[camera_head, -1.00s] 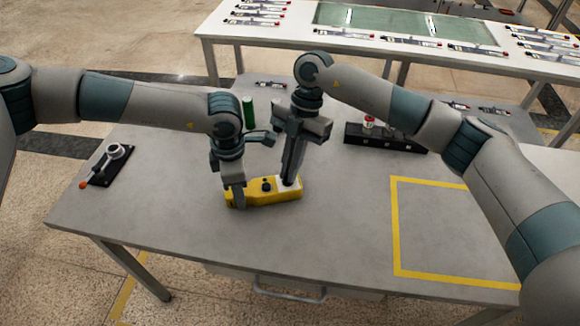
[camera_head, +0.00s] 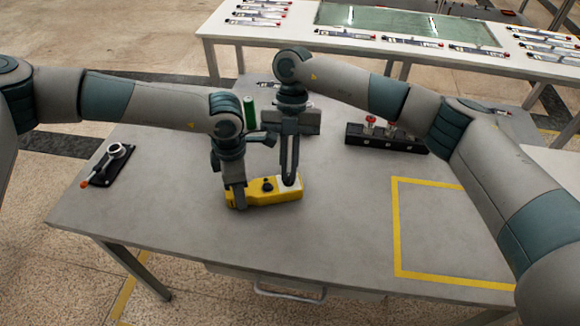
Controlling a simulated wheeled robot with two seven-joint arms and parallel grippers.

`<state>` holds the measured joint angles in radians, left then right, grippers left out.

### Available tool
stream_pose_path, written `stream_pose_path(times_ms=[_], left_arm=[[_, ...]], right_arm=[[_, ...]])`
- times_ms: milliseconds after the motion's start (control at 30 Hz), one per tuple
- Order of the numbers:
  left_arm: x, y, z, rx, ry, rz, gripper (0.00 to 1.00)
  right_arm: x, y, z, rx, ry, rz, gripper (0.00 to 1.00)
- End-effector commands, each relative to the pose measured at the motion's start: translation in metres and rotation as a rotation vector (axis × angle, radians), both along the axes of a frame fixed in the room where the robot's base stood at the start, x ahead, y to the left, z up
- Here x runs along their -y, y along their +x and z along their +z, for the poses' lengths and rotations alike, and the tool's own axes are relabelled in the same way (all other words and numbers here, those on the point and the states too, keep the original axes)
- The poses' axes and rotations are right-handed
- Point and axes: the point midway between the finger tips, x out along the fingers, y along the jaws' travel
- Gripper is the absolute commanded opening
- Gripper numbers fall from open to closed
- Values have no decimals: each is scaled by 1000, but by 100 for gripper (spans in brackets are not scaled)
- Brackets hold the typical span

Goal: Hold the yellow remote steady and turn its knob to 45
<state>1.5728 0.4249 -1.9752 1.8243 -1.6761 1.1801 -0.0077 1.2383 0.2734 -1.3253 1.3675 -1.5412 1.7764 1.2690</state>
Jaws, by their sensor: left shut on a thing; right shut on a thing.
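The yellow remote (camera_head: 263,198) lies flat on the grey table, left of its middle. My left gripper (camera_head: 238,200) is shut on the remote's left end. My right gripper (camera_head: 289,183) points straight down with its fingertips together at the remote's right part, over a pale panel. It is shut on the knob there, which the fingers hide, so its setting cannot be read. A black control (camera_head: 267,184) shows on the remote's top between the two grippers.
A black-based lever device (camera_head: 108,165) stands at the left. A green cylinder (camera_head: 250,113) stands behind the grippers. A dark block with red-topped parts (camera_head: 386,138) stands at the back right. The yellow-taped square (camera_head: 397,230) at the right is empty.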

Motion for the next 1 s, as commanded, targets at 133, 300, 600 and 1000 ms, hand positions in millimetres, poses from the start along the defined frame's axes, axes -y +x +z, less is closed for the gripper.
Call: stream_pose_path(times_ms=[133,300,600,1000], left_arm=[[0,0,0,0,1,0,1],[0,0,0,0,1,0,1],[0,0,0,0,1,0,1],[-1,0,0,0,1,0,1]], right_arm=[[-2,1,1,1,-1,116,0],[-3,0,0,0,-1,223,0],[-3,0,0,0,-1,310,0],[-3,0,1,-1,0,315,13]])
